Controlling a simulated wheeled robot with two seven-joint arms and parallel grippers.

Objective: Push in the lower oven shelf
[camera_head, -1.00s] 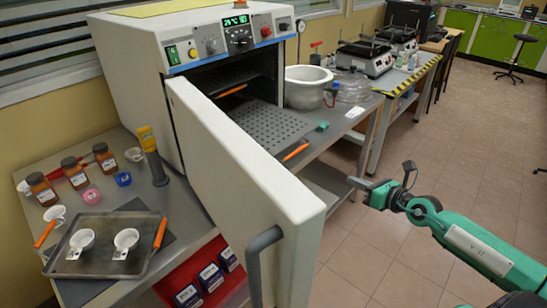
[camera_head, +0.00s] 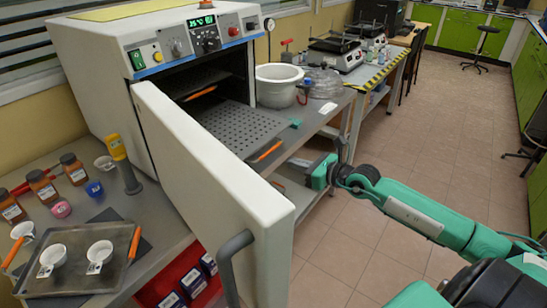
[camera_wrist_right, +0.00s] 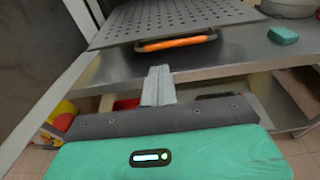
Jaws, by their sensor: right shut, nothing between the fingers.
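The oven (camera_head: 90,50) stands on the bench with its white door (camera_head: 210,165) wide open. The perforated lower shelf (camera_head: 238,128) sticks out of the oven. Its orange handle (camera_head: 268,151) is at the front edge. In the right wrist view the shelf (camera_wrist_right: 170,20) is at the top and the orange handle (camera_wrist_right: 175,43) lies just beyond my fingertips. My right gripper (camera_head: 303,163) is shut and empty, in front of the shelf and apart from the handle in the head view. It also shows in the right wrist view (camera_wrist_right: 158,85). My left gripper is not in view.
The open door stands to the left of my right gripper. A white pot (camera_head: 278,85) and a small green block (camera_head: 295,123) are on the bench right of the shelf. A tray (camera_head: 75,265) with two cups is at the left.

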